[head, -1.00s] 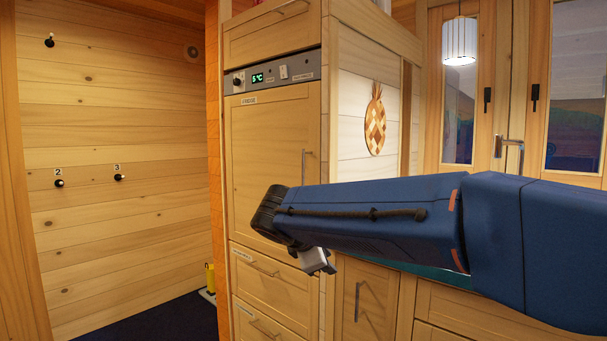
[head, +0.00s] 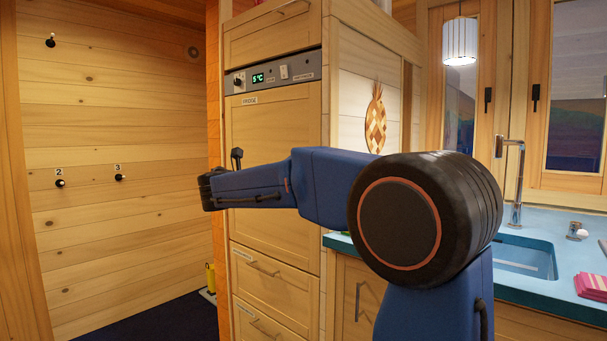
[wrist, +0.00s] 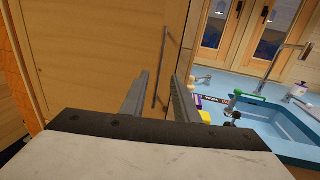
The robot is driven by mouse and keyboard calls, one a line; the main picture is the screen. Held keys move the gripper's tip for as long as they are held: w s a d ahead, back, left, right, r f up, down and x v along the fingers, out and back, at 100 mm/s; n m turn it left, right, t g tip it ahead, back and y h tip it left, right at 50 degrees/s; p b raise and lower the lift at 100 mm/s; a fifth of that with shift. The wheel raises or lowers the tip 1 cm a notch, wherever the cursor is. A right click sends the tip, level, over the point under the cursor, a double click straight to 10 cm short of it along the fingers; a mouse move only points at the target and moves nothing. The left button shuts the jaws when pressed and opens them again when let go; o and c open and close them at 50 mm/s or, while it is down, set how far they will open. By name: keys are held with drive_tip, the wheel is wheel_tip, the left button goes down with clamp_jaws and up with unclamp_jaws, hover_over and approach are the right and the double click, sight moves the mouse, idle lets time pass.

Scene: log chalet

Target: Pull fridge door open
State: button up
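The fridge door (head: 262,125) is a tall wooden panel with a "FRIDGE" label, under a control strip reading 5°C. It looks shut. In the head view my arm crosses in front of it and hides its handle. In the wrist view the fridge door (wrist: 95,60) fills the left and middle, and its thin vertical bar handle (wrist: 161,66) shows near the door's right edge. My gripper (wrist: 163,75) is open, and the handle appears between its two fingers. I cannot tell how far ahead of the fingertips the handle is. Nothing is held.
Drawers (head: 268,278) lie below the fridge door. To the right is a blue counter with a sink (head: 525,258), a tall faucet (head: 515,165) and a pink cloth (head: 590,286). The wrist view shows small items on the counter beside the right finger. Open floor lies at the left.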

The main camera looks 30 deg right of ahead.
drive_tip(key=x, duration=1.4)
drive_tip(key=shift+w+d, duration=0.15)
drive_tip(key=shift+d, duration=0.05)
clamp_jaws()
